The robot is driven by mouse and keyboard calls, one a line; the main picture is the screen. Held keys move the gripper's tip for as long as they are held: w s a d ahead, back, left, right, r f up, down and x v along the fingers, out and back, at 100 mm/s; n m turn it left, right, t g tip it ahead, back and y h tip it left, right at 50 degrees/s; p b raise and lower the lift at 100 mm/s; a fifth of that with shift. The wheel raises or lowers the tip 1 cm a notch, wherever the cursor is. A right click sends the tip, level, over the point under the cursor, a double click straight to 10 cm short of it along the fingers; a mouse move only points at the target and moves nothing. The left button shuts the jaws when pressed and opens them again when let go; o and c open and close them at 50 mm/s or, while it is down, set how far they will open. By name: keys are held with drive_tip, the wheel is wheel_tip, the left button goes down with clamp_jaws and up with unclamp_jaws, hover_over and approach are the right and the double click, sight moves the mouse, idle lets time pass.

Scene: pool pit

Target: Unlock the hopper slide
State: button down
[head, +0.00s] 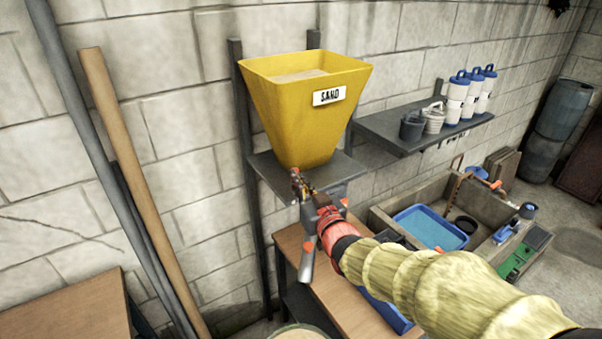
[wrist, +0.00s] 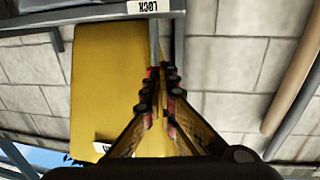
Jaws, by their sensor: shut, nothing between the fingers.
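The yellow hopper (head: 300,110), labelled SAND, sits on a grey shelf bracket (head: 272,172) against the wall. In the wrist view the hopper (wrist: 105,75) appears upside down. A white LOCK label (wrist: 148,7) shows inverted on the grey frame at the top edge of that view. My gripper (head: 297,176) is in front of the bracket, below the hopper. In the wrist view my gripper (wrist: 160,75) has its fingers together and empty, pointing towards the label side. The slide and its lock cannot be made out; my gripper and arm cover part of that area in the head view.
A wooden bench (head: 350,300) stands below the hopper, with a blue tray partly behind my arm. A wall shelf (head: 425,128) at right holds cups and bottles. Wooden and grey poles (head: 135,180) lean at left. A sink with a blue basin (head: 432,228) is at right.

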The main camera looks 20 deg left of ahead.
drive_tip(key=a+g+h+p, duration=0.1)
drive_tip(key=p, duration=0.1)
drive_tip(key=w+r+g+p, duration=0.1)
drive_tip(key=p, duration=0.2)
drive_tip(key=shift+w+a+r+h, duration=0.2)
drive_tip(key=shift+w+a+h, duration=0.05)
drive_tip(key=shift+a+h, duration=0.15)
drive_tip(key=shift+w+f+g+p, duration=0.1)
drive_tip(key=shift+g+p, duration=0.2)
drive_tip(key=shift+f, duration=0.25)
drive_tip(key=shift+r, duration=0.1)
drive_tip(key=shift+r+p, duration=0.3)
drive_tip(key=shift+r, duration=0.45)
drive_tip(key=shift+r, duration=0.1)
